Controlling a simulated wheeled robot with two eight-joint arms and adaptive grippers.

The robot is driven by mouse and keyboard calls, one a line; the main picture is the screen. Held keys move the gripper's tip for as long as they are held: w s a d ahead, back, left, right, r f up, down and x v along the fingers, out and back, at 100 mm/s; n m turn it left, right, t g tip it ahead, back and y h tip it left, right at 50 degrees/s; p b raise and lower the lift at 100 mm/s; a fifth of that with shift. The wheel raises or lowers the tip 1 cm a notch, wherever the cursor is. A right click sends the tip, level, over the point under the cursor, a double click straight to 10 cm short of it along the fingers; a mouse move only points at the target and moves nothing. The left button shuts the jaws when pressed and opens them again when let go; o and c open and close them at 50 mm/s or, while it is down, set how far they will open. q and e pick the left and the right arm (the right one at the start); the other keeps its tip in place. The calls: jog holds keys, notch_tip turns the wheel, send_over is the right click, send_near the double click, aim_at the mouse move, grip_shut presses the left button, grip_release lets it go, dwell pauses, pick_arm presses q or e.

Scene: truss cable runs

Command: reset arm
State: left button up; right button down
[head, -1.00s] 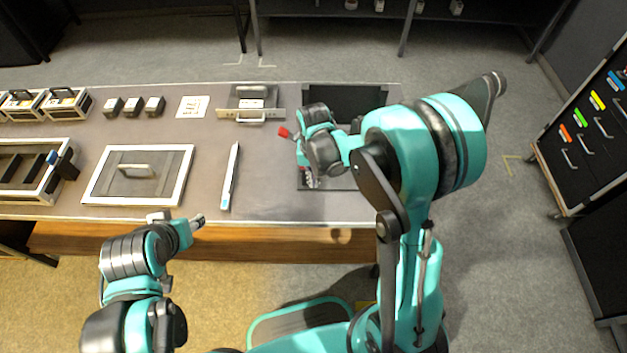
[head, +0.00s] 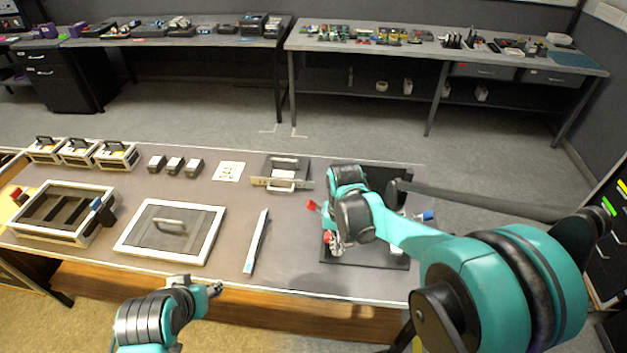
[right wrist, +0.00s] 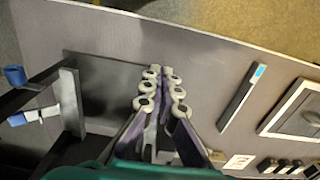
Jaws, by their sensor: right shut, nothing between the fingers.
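My right gripper (head: 334,242) is over the black base plate (head: 372,258) at the right end of the table, partly hidden by my own wrist. In the right wrist view its two fingers (right wrist: 161,85) lie close together, shut with nothing between them. My left gripper (head: 213,289) is at the table's front edge, small and turned away, so I cannot tell its opening.
A dark frame with a blue-ended part (head: 428,216) stands right of my right gripper; it also shows in the right wrist view (right wrist: 72,105). A slim white bar (head: 257,240), a framed lid (head: 172,236) and an open case (head: 50,236) lie left. Bare tabletop separates them.

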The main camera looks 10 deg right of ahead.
jog(key=shift+s+r, duration=0.1)
jog(key=shift+s, duration=0.05)
jog(key=s+d+r+n+t+b, duration=0.2)
jog(key=s+r+t, duration=0.4)
jog(key=s, duration=0.5)
jog(key=shift+s+d+r+n+t+b, duration=0.15)
jog(key=shift+s+d+n+t+b, duration=0.25)
jog(key=shift+d+n+t, duration=0.25)
dwell(0.4)
